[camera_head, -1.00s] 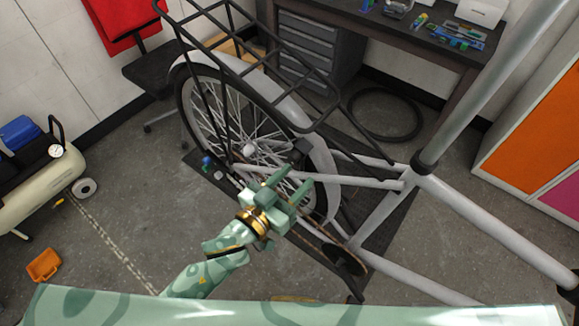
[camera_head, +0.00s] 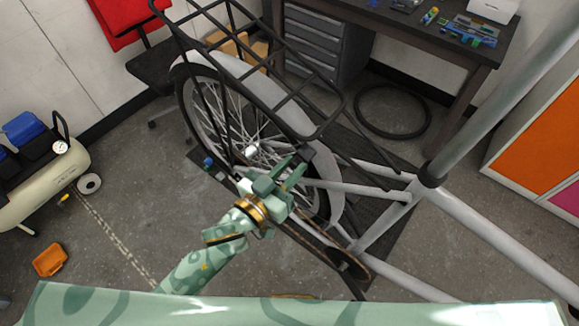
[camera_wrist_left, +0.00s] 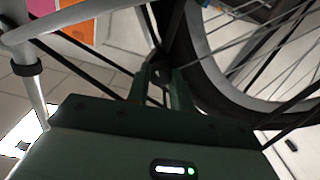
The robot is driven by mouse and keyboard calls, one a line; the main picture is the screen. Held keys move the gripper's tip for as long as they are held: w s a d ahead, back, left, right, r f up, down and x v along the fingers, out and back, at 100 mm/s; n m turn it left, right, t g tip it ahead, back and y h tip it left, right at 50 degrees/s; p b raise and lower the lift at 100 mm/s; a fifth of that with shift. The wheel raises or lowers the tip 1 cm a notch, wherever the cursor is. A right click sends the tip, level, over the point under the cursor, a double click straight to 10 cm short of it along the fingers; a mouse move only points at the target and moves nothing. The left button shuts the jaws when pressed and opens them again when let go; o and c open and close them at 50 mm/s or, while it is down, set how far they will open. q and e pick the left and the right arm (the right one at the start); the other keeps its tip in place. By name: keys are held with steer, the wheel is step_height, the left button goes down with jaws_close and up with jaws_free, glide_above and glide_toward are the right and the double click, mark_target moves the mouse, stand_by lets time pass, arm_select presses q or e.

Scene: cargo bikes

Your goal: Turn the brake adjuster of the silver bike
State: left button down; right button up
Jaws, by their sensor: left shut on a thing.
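The silver bike (camera_head: 470,222) stands with its rear wheel (camera_head: 232,125) and black rear rack (camera_head: 270,62) left of its frame tubes. My left gripper (camera_head: 294,168) is beside the rear wheel, its fingertips at a small dark brake part (camera_head: 306,152) near the rim. In the left wrist view, the gripper (camera_wrist_left: 160,80) is shut on a small dark piece (camera_wrist_left: 157,72) between its fingertips, which looks like the brake adjuster. The tyre (camera_wrist_left: 207,78) is just to the right of the fingers. The fingers hide most of the adjuster. My right gripper is not in view.
A workbench (camera_head: 420,28) with tools and a grey drawer cabinet (camera_head: 318,45) stand behind the bike. A loose tyre (camera_head: 428,118) lies on the floor. A compressor (camera_head: 45,185) and an orange bin (camera_head: 50,260) are at the left. Open floor lies between them and the bike.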

arm_select(q)
steer(key=shift+w+a, duration=0.1)
steer(key=shift+a, duration=0.05)
steer(key=shift+r+m, duration=0.1)
steer(key=shift+m, duration=0.3)
steer(key=m+p, duration=0.1)
steer(key=m, duration=0.2)
steer(key=shift+m, duration=0.4)
steer(key=m, duration=0.9)
steer(key=shift+m, duration=2.2)
